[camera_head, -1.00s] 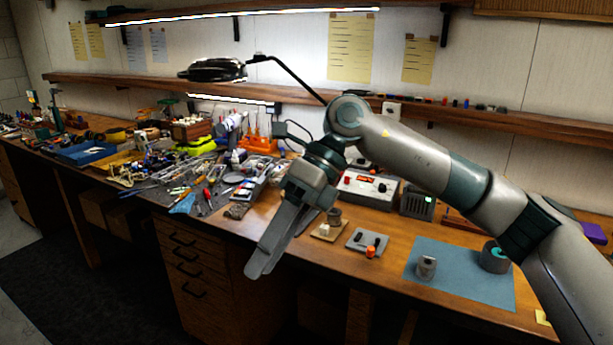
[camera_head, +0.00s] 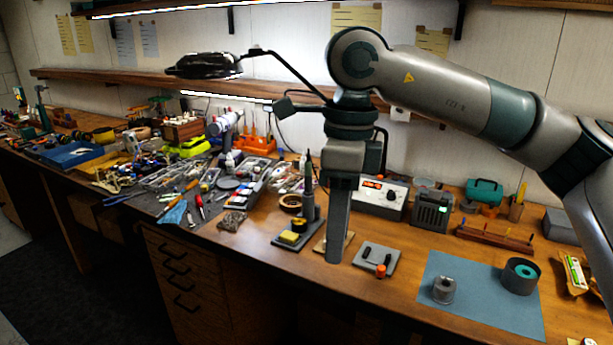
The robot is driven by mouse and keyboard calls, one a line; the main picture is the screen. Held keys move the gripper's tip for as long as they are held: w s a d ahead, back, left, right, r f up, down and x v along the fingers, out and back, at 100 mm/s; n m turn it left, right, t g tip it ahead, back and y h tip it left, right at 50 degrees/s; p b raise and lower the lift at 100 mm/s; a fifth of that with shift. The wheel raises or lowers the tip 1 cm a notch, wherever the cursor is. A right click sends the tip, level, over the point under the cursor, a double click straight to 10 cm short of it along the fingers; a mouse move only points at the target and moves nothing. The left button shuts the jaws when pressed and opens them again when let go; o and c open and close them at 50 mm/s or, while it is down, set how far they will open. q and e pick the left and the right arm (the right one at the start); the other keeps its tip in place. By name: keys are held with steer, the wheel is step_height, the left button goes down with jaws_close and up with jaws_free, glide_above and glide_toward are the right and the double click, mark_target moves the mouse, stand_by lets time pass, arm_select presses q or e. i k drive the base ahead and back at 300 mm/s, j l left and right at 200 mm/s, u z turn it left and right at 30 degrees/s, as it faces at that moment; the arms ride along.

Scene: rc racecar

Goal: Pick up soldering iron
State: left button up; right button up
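A dark soldering iron (camera_head: 308,180) stands upright in a stand (camera_head: 310,215) on the workbench, just left of my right gripper. The stand's base carries a yellow sponge (camera_head: 289,237). My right gripper (camera_head: 336,255) points straight down, and its fingers overlap a small wooden piece behind them. I see the fingers edge-on, so their gap is hidden. The gripper appears apart from the iron in this view, but depth is unclear. My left gripper is not in view.
A soldering station (camera_head: 396,199) with a red display stands behind, right of my gripper. A small grey tray (camera_head: 377,257) and a blue mat (camera_head: 457,307) with two round containers lie right. A magnifier lamp (camera_head: 205,66) hangs above. Tools crowd the bench's left.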

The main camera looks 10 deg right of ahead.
mark_target(308, 190)
steer(key=i, duration=1.65)
